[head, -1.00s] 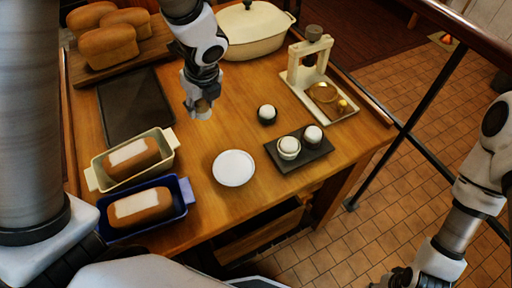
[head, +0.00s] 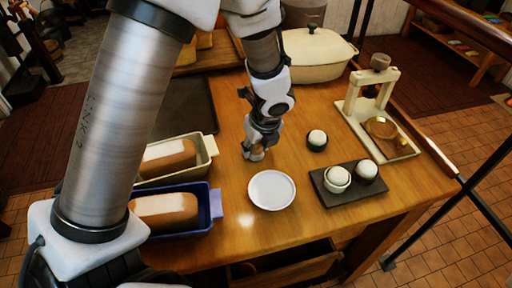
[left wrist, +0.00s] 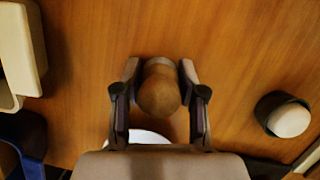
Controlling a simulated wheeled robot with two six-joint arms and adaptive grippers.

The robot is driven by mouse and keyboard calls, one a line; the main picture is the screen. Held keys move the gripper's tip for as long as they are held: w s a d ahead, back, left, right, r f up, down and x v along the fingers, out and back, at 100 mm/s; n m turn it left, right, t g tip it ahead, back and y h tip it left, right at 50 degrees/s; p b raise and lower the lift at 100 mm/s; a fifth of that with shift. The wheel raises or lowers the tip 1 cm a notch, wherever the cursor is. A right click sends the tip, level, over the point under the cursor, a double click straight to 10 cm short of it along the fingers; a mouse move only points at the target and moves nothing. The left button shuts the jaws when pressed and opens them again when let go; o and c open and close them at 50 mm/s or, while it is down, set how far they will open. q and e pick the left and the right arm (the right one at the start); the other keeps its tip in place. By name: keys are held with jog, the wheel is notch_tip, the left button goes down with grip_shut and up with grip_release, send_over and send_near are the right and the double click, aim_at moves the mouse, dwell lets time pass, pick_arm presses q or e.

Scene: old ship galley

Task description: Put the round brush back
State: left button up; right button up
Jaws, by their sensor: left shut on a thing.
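My left gripper (head: 256,152) is low over the wooden table, just behind a white plate (head: 271,190). In the left wrist view, the left gripper (left wrist: 160,80) is shut on a round brown knob with a paler rim, which looks like the round brush (left wrist: 160,92). Its bristles are hidden, and I cannot tell whether it touches the table. The plate's edge (left wrist: 148,137) shows partly behind the gripper there. My right gripper is out of view.
A dark cup with a white dome (head: 317,140) stands right of the gripper. A dark tray (head: 345,196) holds two more white-topped items. A cream stand (head: 372,100) is at right, a cream pot (head: 316,55) behind. Loaf pans (head: 213,207) are at left.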

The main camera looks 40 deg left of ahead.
pick_arm(q)
jog(key=shift+f, duration=0.1)
jog(key=o, duration=1.2)
jog(key=shift+r, duration=0.45)
jog(key=p+v, duration=0.5)
jog(key=v, duration=0.6)
jog(key=shift+r, duration=0.2)
jog(key=shift+s+d, duration=0.1)
